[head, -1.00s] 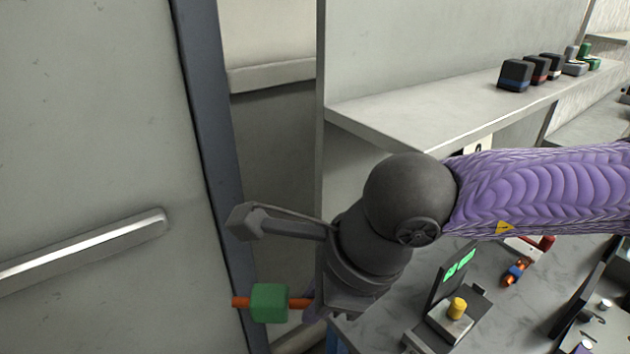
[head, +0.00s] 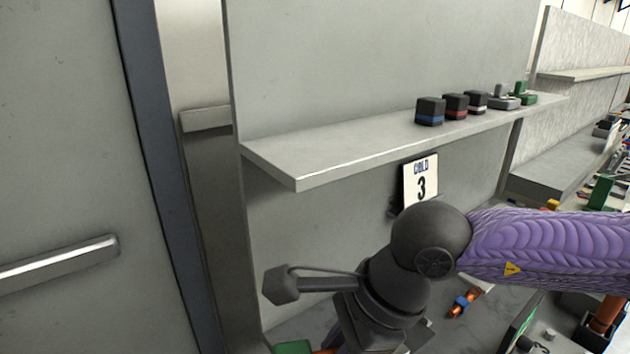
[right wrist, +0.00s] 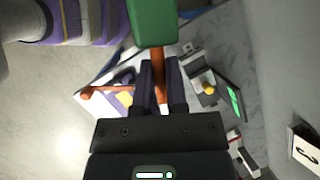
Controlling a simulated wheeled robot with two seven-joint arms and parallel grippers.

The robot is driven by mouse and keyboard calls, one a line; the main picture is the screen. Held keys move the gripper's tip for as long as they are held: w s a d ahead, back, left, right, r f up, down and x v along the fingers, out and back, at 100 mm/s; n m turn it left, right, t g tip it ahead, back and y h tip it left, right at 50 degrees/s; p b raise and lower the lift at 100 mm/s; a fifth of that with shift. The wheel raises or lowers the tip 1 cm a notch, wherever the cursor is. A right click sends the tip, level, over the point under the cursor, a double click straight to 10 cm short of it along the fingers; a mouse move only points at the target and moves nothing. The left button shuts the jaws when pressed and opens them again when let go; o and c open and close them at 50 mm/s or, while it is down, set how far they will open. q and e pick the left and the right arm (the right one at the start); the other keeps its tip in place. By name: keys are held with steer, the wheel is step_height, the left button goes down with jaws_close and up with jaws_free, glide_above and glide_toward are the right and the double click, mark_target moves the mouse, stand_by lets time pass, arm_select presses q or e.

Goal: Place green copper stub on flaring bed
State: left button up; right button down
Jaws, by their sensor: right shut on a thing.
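The green copper stub, a copper rod with a green block on it, shows in the right wrist view (right wrist: 153,22) and at the bottom edge of the head view (head: 292,347). My right gripper (right wrist: 162,88) is shut on its copper rod, with the green block beyond the fingertips. The stub is held in the air by the bench's left end. I cannot tell for sure which bench device is the flaring bed. A device with a yellow knob (right wrist: 206,88) and a green display stands on the bench in the right wrist view. My left gripper is not in view.
A wall shelf (head: 330,160) bears several dark blocks and green and grey pieces. A blue and orange item (head: 463,303) lies on the grey bench. A door with a metal bar handle (head: 60,260) is at the left.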

steer(key=d+f+n+g+h, duration=0.2)
steer(key=d+f+n+g, duration=0.3)
steer(key=d+n, duration=0.6)
steer(key=n, duration=0.3)
steer(key=shift+w+f+n+h, duration=0.15)
steer(key=shift+f+n+h, duration=0.15)
steer(key=shift+f, duration=0.1)
steer(key=shift+d, duration=0.15)
